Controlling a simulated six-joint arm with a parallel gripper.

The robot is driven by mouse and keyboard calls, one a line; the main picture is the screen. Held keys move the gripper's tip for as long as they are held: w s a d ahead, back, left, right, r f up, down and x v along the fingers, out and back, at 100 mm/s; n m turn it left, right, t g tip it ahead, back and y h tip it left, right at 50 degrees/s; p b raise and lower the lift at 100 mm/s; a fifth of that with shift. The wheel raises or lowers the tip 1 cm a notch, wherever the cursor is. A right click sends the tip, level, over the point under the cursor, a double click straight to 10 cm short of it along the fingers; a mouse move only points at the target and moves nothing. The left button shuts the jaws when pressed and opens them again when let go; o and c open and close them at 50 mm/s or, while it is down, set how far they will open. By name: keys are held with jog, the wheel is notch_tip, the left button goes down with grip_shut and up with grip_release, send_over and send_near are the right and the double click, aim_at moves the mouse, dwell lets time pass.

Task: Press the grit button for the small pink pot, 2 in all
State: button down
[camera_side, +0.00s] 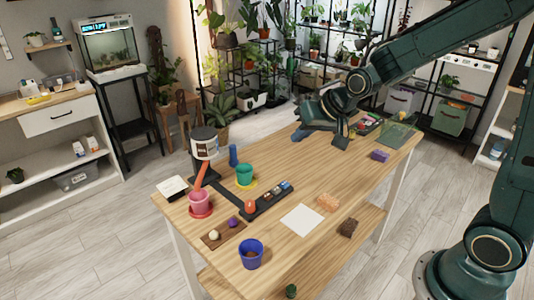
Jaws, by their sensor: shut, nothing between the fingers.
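The small pink pot (200,201) stands upright on a red saucer (201,213) at the left end of the table. A dispenser with a white-labelled canister (204,146) stands behind it, and its orange chute (201,175) slants down toward the pot. A dark bar runs from the dispenser to a dark panel (268,197) with an orange-red button-like piece (250,206) and several small coloured pieces. Their labels are too small to read. My gripper (340,142) is shut and empty over the far part of the table, well right of the panel.
A green pot (244,175) on a yellow saucer and a blue cup (233,155) stand behind the panel. A blue pot (250,253) stands at the front. A white sheet (302,220), an orange block (328,202) and a purple block (380,155) lie to the right.

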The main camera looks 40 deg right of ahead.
aim_at(279, 191)
jog(key=w+d+f+m+t, duration=0.1)
jog(key=w+d+f+m, duration=0.2)
jog(key=w+f, duration=0.6)
jog(key=shift+f+m, duration=0.3)
jog(key=shift+f, duration=1.35)
jog(key=shift+f, duration=0.15)
jog(key=shift+f, duration=4.2)
jog(key=shift+f, duration=0.95)
jog(key=shift+r, duration=0.95)
